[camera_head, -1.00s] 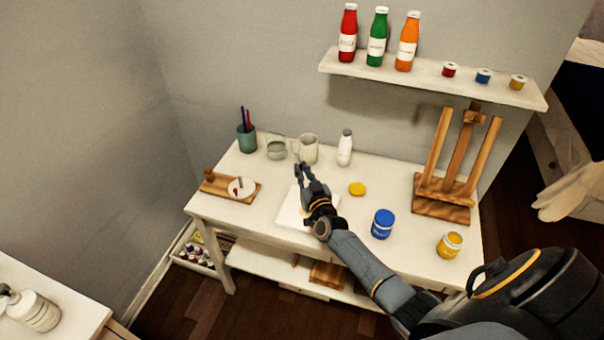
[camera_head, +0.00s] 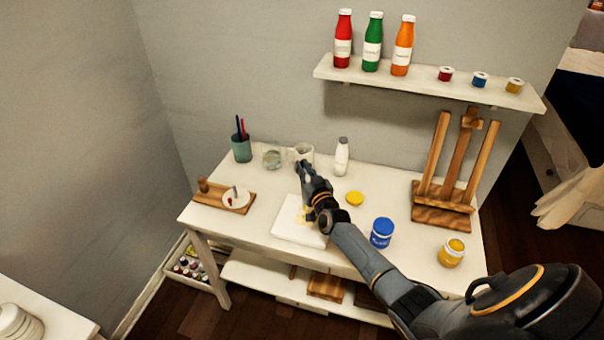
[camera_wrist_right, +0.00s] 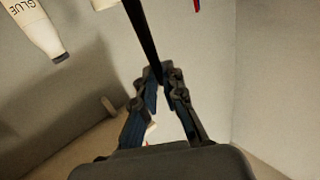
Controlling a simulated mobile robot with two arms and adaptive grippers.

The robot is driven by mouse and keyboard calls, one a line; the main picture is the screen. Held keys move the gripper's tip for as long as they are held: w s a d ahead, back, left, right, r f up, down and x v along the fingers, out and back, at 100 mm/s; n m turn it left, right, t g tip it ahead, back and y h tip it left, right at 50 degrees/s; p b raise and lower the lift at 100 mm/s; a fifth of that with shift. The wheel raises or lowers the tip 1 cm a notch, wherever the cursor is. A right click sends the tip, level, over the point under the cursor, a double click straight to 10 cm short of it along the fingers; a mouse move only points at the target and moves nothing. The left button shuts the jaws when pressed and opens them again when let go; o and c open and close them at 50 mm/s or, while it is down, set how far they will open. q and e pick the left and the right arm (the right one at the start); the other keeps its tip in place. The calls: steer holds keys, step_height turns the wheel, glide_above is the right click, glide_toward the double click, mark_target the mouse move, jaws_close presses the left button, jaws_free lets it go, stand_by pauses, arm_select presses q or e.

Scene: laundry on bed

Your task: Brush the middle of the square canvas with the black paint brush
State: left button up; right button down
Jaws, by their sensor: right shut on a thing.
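The square white canvas (camera_head: 287,231) lies flat on the table, with a small yellow patch showing next to my gripper. In the right wrist view, my right gripper (camera_wrist_right: 157,78) is shut on the dark handle of the black paint brush (camera_wrist_right: 142,32), which extends upward out of frame. The brush is hard to make out in the head view, and its bristle tip cannot be seen. My left gripper is not in view.
A blue paint jar (camera_head: 382,234), a yellow jar (camera_head: 452,254) and a yellow lid (camera_head: 355,199) stand right of the canvas. A mug (camera_head: 304,153), a glass cup (camera_head: 272,158) and a white bottle (camera_head: 342,158) stand behind. A wooden easel (camera_head: 444,213) is at the right.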

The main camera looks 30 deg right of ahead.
steer(key=shift+w+a, duration=0.15)
steer(key=shift+a, duration=0.15)
steer(key=shift+a+f, duration=0.1)
stand_by(1.2)
